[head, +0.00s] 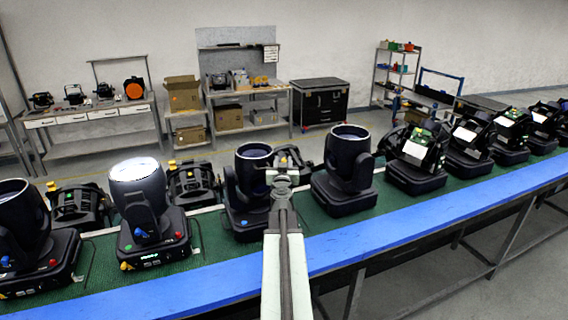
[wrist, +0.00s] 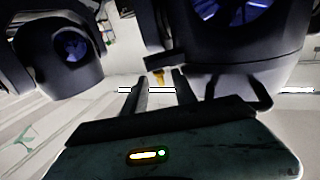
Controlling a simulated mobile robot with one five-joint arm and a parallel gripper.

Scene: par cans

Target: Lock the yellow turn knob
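A small yellow knob (wrist: 159,77) shows near the middle of the wrist view, beside the dark yoke of a moving-head light. Two dark prongs stand to its left and right with a gap between them. In the head view my gripper (head: 281,172) is held out over the conveyor, in front of a dark light (head: 240,190). Its fingers are too small there to read, and the knob cannot be made out for certain.
Other moving-head lights stand close on both sides, one with a glowing lens (head: 137,170) at left and another (head: 345,180) at right. They sit on a green conveyor (head: 205,240) with a blue front rail (head: 390,235). Work benches and boxes stand at the back wall.

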